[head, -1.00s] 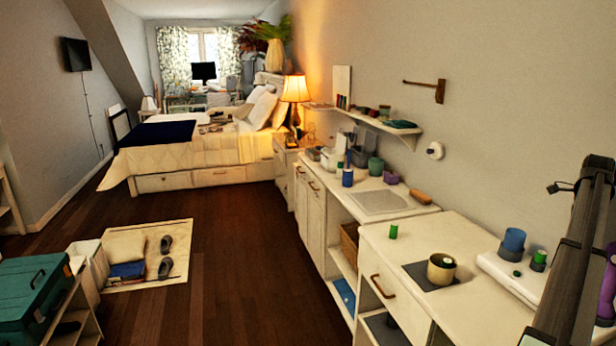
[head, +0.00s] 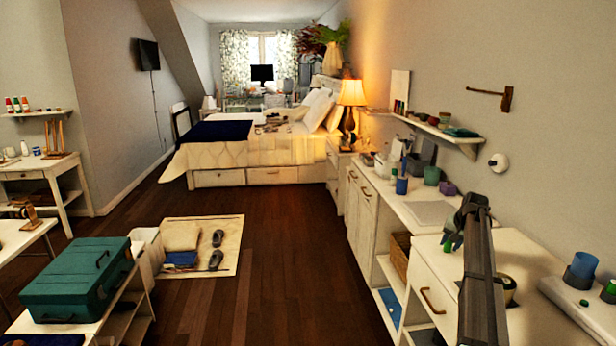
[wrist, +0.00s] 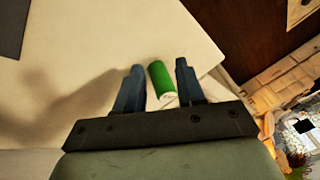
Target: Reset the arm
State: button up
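My gripper (wrist: 158,85) is open, its two dark fingers apart. A small green cylinder (wrist: 161,80) with a pale end shows between the fingers in the wrist view, with gaps to both sides. I cannot tell how far below the fingertips it is. In the head view my gripper (head: 452,232) is over the near white cabinet, beside or in front of the green cylinder (head: 447,246), which is partly hidden. My arm reaches up from the lower right and covers part of the cabinet top.
The near cabinet (head: 535,258) holds a partly hidden olive pot (head: 509,287) and a blue cup (head: 581,266). A shelf (head: 435,132) hangs above. A teal toolbox (head: 75,278) sits lower left. The bed (head: 250,150) is far back. The wooden floor (head: 285,255) is clear in the middle.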

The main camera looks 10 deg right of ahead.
jog(key=w+a+f+n, duration=0.2)
jog(key=a+f, duration=0.2)
jog(key=a, duration=0.2)
jog(key=w+a+f+n, duration=0.2)
jog(key=a+f+n, duration=0.1)
jog(key=a, duration=0.4)
jog(key=s+a+f+g+y, duration=0.1)
jog(key=s+a+f+g, duration=0.1)
jog(key=s+a+f, duration=0.8)
jog(key=s+a+f+g, duration=0.2)
jog(key=s+a+f, duration=0.2)
jog(key=s+f, duration=0.65)
jog(key=s+a+f+g+y, duration=0.1)
jog(key=s+a+f+g, duration=0.1)
jog(key=s+a+f, duration=0.9)
jog(key=s+a+f+g, duration=0.1)
jog(key=s+f, duration=0.3)
jog(key=s, duration=0.7)
jog(key=s+a+f+n+g+h, duration=0.1)
jog(key=s+a+f+g, duration=0.1)
jog(key=s, duration=1)
jog(key=s+a+f+n+g+h, duration=0.1)
jog(key=s+a+f+g, duration=0.1)
jog(key=s+f, duration=0.4)
jog(key=s+a, duration=0.1)
jog(key=s, duration=0.4)
jog(key=shift+s, duration=0.4)
